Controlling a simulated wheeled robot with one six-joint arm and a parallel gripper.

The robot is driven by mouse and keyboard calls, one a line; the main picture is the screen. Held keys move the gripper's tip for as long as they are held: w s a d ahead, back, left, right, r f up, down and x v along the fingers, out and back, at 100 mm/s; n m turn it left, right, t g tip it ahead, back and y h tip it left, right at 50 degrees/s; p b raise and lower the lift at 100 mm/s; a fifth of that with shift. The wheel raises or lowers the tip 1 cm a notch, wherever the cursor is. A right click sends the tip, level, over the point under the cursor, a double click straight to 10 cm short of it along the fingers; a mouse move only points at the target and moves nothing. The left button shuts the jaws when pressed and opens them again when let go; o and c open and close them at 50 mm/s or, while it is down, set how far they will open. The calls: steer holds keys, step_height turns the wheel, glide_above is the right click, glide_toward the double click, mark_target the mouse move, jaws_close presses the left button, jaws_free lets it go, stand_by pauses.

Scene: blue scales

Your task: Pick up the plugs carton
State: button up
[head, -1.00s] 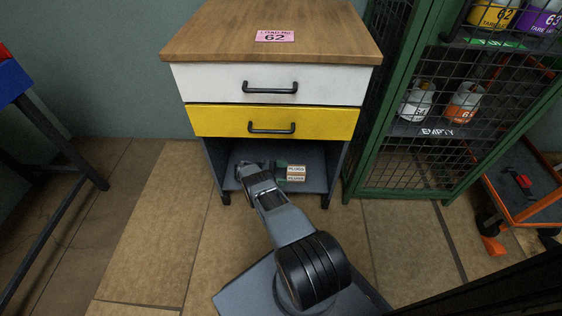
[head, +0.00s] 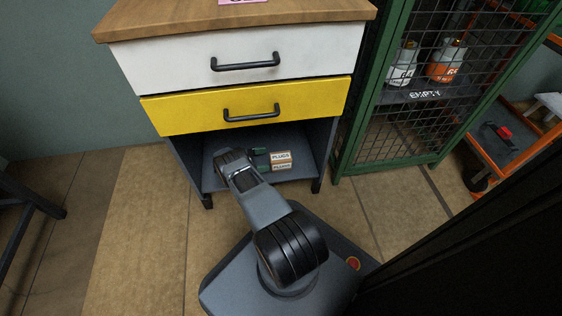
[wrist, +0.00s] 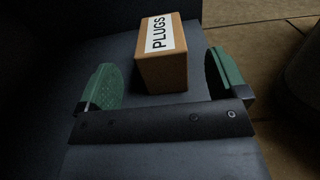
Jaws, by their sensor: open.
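The plugs carton (head: 281,160) is a small brown box with a white PLUGS label. It sits on the low open shelf (head: 300,172) under the yellow drawer. In the wrist view the carton (wrist: 163,66) stands ahead of my gripper (wrist: 167,84), roughly between the lines of its two green fingers. The fingers are apart and nothing is held. In the head view my gripper (head: 258,155) is inside the shelf space, just left of the carton and partly hidden by my arm.
The white drawer (head: 240,62) and yellow drawer (head: 250,106) hang above the shelf, under a wooden top (head: 230,24). A green mesh cage (head: 400,140) with gas bottles stands close on the right. An orange cart (head: 510,140) is farther right.

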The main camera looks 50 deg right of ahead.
mark_target(279, 157)
steer(key=shift+x, duration=3.5)
steer(key=c, duration=1.2)
steer(key=shift+r, duration=0.1)
